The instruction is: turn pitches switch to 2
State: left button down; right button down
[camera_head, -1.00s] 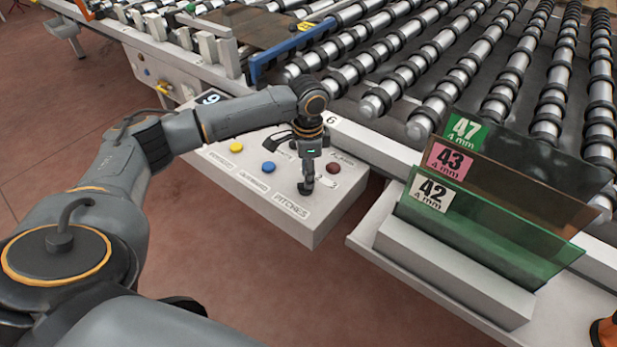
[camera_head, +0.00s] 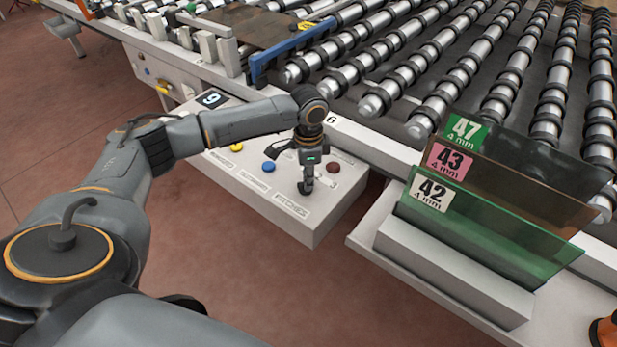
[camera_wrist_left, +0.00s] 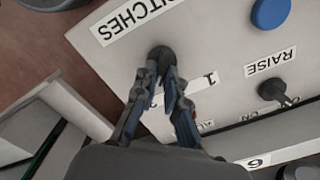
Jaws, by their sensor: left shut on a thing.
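The white control panel (camera_head: 330,212) carries the label PITCHES (camera_head: 290,204), which also shows in the left wrist view (camera_wrist_left: 135,15). The dark pitches switch (camera_wrist_left: 160,56) stands by that label, with a "1" mark beside it in the left wrist view. My left gripper (camera_head: 305,187) reaches down onto the switch from above. In the left wrist view its fingers (camera_wrist_left: 163,75) are closed on the switch knob. The gripper hides much of the switch, so its exact setting cannot be read. My right gripper is not clearly in view.
Blue (camera_head: 268,167), yellow (camera_head: 236,147) and dark red (camera_head: 333,167) buttons are on the panel. A raise switch (camera_wrist_left: 272,88) is nearby. Glass sheets marked 42 (camera_head: 480,225), 43 and 47 stand in a rack at right. Rollers (camera_head: 430,105) lie behind the panel.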

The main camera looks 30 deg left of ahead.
pick_arm(q)
jog(key=n+p, duration=0.2)
jog(key=p, duration=0.1)
jog(key=n+p, duration=0.2)
jog(key=p, duration=0.1)
jog(key=n+p, duration=0.1)
jog(key=p, duration=0.2)
jog(key=shift+a+r+n+p, duration=0.1)
jog(key=shift+r+n+p, duration=0.2)
jog(key=shift+n+p, duration=0.1)
jog(key=shift+w+a+f+n+p, duration=0.1)
jog(key=shift+f+n+p, duration=0.05)
jog(key=shift+n+p, duration=0.65)
jog(key=shift+w+f+n+p, duration=0.1)
jog(key=shift+n+p, duration=0.6)
jog(key=shift+p, duration=0.05)
jog(key=c, duration=1.4)
grip_release()
notch_tip(320, 180, up, 12)
jog(key=shift+s, duration=0.1)
